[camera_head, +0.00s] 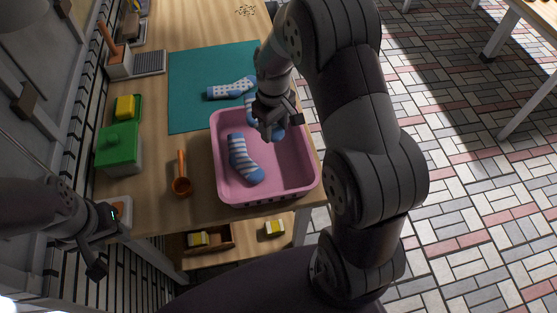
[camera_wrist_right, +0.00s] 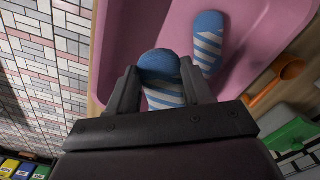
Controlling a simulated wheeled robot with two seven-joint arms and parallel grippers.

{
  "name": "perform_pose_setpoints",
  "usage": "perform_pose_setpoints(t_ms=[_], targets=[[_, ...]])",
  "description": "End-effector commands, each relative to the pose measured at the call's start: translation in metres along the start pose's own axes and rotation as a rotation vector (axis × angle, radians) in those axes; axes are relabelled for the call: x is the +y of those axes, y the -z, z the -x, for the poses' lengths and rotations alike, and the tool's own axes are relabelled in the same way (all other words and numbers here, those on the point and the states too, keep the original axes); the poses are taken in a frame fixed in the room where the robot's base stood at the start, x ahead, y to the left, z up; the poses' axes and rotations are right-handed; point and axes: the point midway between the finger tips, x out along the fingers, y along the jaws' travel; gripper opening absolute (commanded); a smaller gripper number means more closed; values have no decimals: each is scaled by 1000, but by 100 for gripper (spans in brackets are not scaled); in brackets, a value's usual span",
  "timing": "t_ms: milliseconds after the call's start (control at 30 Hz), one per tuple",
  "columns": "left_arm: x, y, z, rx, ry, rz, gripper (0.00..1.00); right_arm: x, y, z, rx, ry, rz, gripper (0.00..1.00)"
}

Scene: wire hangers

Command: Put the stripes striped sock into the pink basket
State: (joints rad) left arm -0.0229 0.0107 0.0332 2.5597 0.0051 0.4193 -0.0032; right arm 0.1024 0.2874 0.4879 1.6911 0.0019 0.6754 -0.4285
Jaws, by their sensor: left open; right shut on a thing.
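The pink basket (camera_head: 290,190) stands at the table's near right edge; its wall also shows in the right wrist view (camera_wrist_right: 130,30). One blue-and-white striped sock (camera_head: 240,155) lies inside it, on the left, and shows in the right wrist view (camera_wrist_right: 207,45). My right gripper (camera_head: 268,128) is over the basket's far part, shut on a second striped sock (camera_wrist_right: 160,66). In the head view the gripper hides most of that sock; its height above the basket floor is hard to tell. My left gripper (camera_head: 104,243) is open and empty at the lower left, away from the basket.
A dotted sock (camera_head: 231,88) lies on the teal mat (camera_head: 195,110) behind the basket. An orange ladle (camera_head: 181,180) and a green box (camera_head: 119,150) stand left of the basket. A shelf below holds a wooden box (camera_head: 220,236).

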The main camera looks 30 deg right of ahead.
Motion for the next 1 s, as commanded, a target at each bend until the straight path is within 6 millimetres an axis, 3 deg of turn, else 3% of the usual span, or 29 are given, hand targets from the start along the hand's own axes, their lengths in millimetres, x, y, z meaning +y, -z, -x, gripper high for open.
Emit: perform_pose_setpoints(t_ms=[100,300,533,1000], targets=[[0,0,6,0,0,0,43,-4,-33,-17,-4,2,-3,21],[0,1,7,-1,0,0,43,-7,-58,-36,-1,0,-2,21],[0,1,8,-1,0,0,43,-8,-59,-73,-1,0,-2,21],[0,0,4,-1,0,0,43,-8,-59,-82,0,0,-2,21]])
